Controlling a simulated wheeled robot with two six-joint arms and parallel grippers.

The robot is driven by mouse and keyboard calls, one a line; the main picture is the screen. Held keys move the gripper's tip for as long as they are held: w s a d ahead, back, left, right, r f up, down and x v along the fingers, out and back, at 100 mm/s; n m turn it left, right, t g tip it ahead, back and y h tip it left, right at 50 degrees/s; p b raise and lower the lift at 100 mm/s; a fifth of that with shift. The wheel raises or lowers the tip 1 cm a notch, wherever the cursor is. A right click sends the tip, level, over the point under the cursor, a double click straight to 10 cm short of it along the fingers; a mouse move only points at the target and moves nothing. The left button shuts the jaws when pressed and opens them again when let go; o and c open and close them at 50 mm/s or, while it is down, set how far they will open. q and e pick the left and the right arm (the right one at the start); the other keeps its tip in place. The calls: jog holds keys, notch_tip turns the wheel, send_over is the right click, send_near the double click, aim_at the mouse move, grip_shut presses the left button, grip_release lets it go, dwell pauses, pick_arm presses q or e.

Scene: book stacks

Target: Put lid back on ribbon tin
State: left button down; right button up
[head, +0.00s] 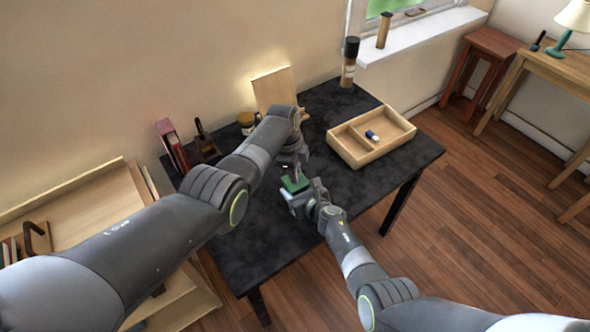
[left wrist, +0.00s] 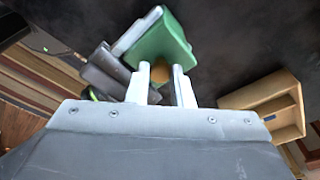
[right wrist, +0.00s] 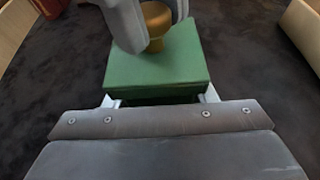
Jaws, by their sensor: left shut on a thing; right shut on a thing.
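The green lid (right wrist: 158,62) with a round tan knob (right wrist: 156,20) shows in the right wrist view. It also shows in the left wrist view (left wrist: 163,38) and, small, in the head view (head: 295,184). My left gripper (left wrist: 162,72) is shut on the knob. The ribbon tin (right wrist: 155,95) shows only as a dark green strip right under the lid. My right gripper (right wrist: 158,98) is shut on the tin, one finger at each side. The lid is over the tin; I cannot tell whether it is fully seated. The tin's inside is hidden.
A wooden tray (head: 345,150) with a small blue-and-white item (head: 372,136) stands right on the black table (head: 400,165). A jar (head: 246,122), a wooden board (head: 274,90), a red book (head: 170,142) and a tall cylinder (head: 349,62) line the back.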

pick_arm(q)
jog(key=shift+f, duration=0.2)
jog(key=c, duration=1.2)
grip_release()
notch_tip(320, 180, up, 12)
jog(key=a, duration=0.1)
jog(key=shift+w+a, duration=0.2)
jog(key=shift+a, duration=0.2)
jog(key=shift+f, duration=0.1)
pick_arm(e)
jog(key=o, duration=1.5)
jog(key=shift+c, duration=0.2)
